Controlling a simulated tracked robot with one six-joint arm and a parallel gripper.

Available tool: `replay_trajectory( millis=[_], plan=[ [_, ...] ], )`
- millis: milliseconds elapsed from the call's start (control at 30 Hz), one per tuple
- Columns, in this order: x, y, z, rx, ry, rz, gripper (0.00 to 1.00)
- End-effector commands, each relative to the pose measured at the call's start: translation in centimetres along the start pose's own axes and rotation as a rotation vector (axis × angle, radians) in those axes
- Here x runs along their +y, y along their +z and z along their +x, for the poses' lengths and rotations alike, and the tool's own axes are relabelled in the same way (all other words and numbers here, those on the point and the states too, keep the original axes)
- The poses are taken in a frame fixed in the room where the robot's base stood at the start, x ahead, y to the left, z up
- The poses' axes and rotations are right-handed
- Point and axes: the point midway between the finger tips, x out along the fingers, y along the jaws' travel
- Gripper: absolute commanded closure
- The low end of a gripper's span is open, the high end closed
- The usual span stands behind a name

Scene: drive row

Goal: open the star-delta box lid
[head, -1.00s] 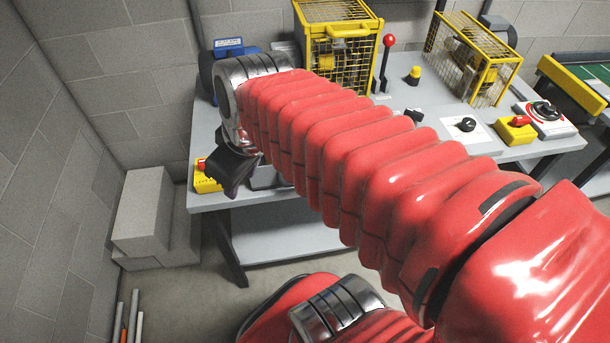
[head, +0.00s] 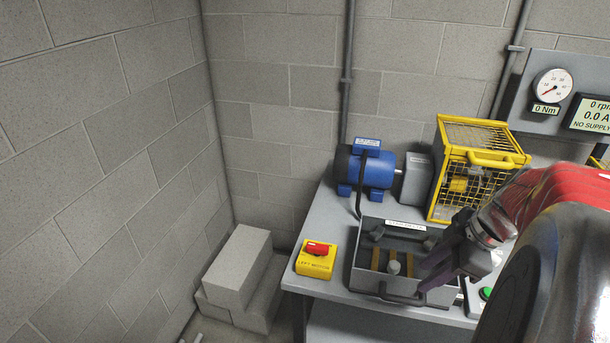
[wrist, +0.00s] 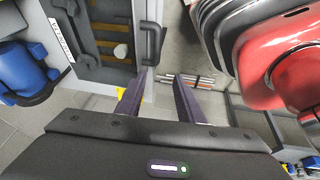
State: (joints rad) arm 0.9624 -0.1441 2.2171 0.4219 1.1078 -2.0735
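The star-delta box (head: 357,285) is a grey box with a white label strip at its back, on the left part of the bench. Its inside shows, with brass bars and a pale knob; I cannot tell whether a clear lid covers it. A dark handle (head: 402,299) is on its front edge. In the wrist view, the handle (wrist: 153,42) lies just beyond my left fingertip, apart from it. My gripper (wrist: 158,77) is open, with nothing between its fingers. In the head view, my gripper (head: 432,280) is at the box's right front, partly covering that side.
A yellow switch box with a red knob (head: 317,250) is left of the box. A blue motor (head: 372,170) and a yellow mesh cage (head: 470,175) stand behind it. Grey blocks (head: 237,272) sit on the floor at left by the wall. A green button (head: 486,293) is at right.

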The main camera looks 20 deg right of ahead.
Motion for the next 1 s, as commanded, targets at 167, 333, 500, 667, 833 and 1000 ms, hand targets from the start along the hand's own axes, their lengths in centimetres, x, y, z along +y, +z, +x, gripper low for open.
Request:
replay_trajectory(
  millis=[167, 333, 500, 667, 833, 1000],
  plan=[
    [0.8, 2.9, -0.3, 0.036, 0.014, -0.073, 0.66],
    [0.9, 3.6, -0.4, 0.046, 0.020, -0.103, 0.66],
    [0.9, 3.5, -0.4, 0.046, 0.020, -0.105, 0.66],
    [0.9, 3.5, -0.2, 0.046, 0.020, -0.105, 0.66],
    [0.9, 3.4, 0.8, 0.047, 0.018, -0.104, 0.66],
    [0.9, 3.3, 2.9, 0.047, 0.016, -0.104, 0.66]
  ],
)
